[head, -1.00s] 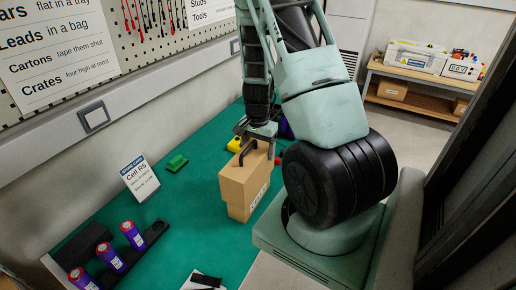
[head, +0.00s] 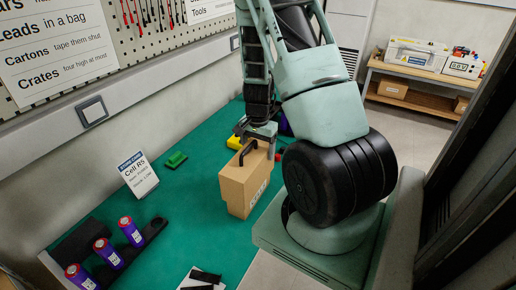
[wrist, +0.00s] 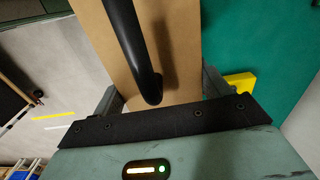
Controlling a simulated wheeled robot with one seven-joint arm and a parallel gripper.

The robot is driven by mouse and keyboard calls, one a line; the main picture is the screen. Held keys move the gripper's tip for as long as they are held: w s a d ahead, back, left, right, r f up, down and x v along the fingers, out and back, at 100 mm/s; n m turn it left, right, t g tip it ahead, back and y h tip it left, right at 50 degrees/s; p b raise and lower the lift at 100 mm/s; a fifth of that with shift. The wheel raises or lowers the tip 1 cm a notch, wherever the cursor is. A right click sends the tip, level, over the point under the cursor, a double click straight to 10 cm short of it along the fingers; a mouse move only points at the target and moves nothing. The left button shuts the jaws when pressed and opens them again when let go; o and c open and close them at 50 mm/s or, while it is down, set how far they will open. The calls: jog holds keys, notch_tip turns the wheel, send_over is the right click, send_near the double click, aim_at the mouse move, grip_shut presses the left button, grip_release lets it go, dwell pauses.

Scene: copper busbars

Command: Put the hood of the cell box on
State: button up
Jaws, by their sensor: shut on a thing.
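The tan hood (head: 236,179) has a dark arched handle on top, which also shows large in the wrist view (wrist: 133,45). My gripper (head: 262,134) is at the top of it, shut on the hood. In the wrist view, my two fingers (wrist: 160,93) stand on either side of the tan surface (wrist: 185,40). A slightly narrower tan part with a printed label shows below in the head view. I cannot tell whether it is the cell box under the hood, or whether the hood is fully seated.
A green block (head: 176,160) and a yellow thing (head: 234,142) lie behind on the green mat (head: 185,205). A white sheet (head: 188,283) lies at the front.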

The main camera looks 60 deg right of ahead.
jog(key=shift+f+b, duration=1.3)
jog(key=shift+f, duration=0.3)
dwell(1.6)
jog(key=o, duration=1)
jog(key=shift+o, duration=0.2)
notch_tip(320, 180, up, 17)
jog(key=p, duration=0.1)
jog(key=shift+r, duration=0.2)
